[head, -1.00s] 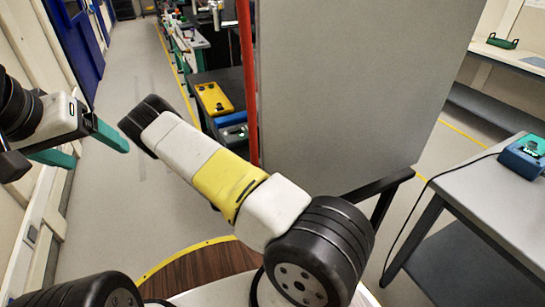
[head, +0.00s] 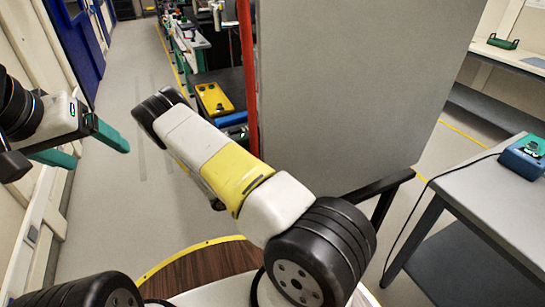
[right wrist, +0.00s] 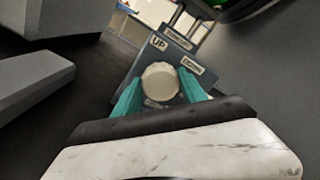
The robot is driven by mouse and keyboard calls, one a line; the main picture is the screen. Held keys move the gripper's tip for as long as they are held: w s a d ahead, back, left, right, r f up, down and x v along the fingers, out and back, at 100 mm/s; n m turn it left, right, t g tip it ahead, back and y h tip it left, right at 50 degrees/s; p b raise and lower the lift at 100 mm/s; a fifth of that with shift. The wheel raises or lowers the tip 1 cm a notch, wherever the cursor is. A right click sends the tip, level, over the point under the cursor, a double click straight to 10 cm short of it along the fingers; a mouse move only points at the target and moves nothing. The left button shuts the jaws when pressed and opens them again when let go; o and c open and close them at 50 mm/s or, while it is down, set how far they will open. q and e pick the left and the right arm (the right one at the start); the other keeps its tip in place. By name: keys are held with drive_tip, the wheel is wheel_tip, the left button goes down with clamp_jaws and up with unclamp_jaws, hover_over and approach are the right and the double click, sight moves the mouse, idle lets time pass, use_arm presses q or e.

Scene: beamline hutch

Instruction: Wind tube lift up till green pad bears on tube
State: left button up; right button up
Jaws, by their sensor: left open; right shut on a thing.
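In the right wrist view, a pale round knob (right wrist: 160,80) sits on a grey-blue panel (right wrist: 148,57) with labels "UP" and "DOWN". A further label lies partly hidden under the knob. My right gripper (right wrist: 164,92) is shut on the knob, with a teal finger on either side. In the head view my right arm crosses the middle, and its gripper is not visible. My left gripper (head: 99,154) is open and empty at the left, above the floor. I cannot make out the tube or the green pad in either view.
A large grey panel (head: 340,80) stands behind my right arm, beside a red post (head: 247,75). A bench with a yellow device (head: 214,99) is beyond. A table (head: 490,195) with a blue box (head: 525,156) is at right. The aisle floor at left is clear.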

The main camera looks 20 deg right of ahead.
drive_tip(key=n, duration=0.4)
drive_tip(key=shift+a+f+n, duration=0.1)
drive_tip(key=shift+f+n, duration=0.05)
drive_tip(key=shift+n, duration=0.15)
drive_tip(key=n, duration=0.4)
drive_tip(key=shift+n, duration=0.4)
drive_tip(key=o, duration=1.3)
drive_tip(key=shift+o, duration=0.2)
drive_tip(key=a, duration=0.7)
drive_tip(key=shift+s+a, duration=0.25)
drive_tip(key=shift+a, duration=0.15)
